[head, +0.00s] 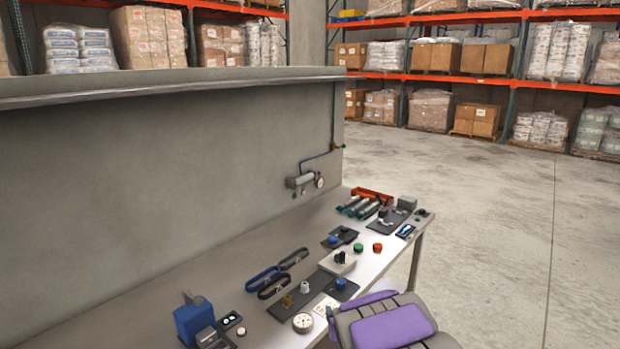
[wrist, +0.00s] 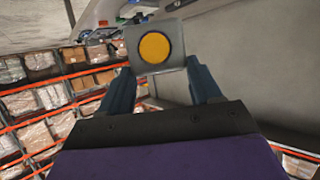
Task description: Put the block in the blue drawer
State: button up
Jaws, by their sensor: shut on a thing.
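In the wrist view, my gripper (wrist: 160,72) is shut on a pale grey block (wrist: 155,48) with a round yellow-orange face patch ringed in dark. The block sits between the two dark blue fingers at their tips, clear of any surface that I can make out. In the head view, only purple and grey parts of my arm show at the lower right; the fingers and block are out of that view. No blue drawer can be clearly made out. A blue box-like thing (head: 194,320) stands at the bench's near left.
The long grey bench (head: 180,270) carries several small fittings, dark straps, a round dial (head: 302,322), buttons and a red rack (head: 371,195). A tall grey panel (head: 170,170) stands behind it. Open concrete floor (head: 490,230) lies right; loaded orange shelving (head: 440,78) stands far back.

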jog(key=shift+m+h, duration=0.6)
jog(key=shift+h, duration=0.1)
jog(key=d, duration=0.1)
jog(key=s+d, duration=0.1)
jog(key=d, duration=0.1)
jog(key=s+d, duration=0.1)
jog(key=d, duration=0.1)
jog(key=shift+d+r, duration=0.2)
jog(key=shift+r, duration=0.15)
jog(key=shift+a, duration=0.1)
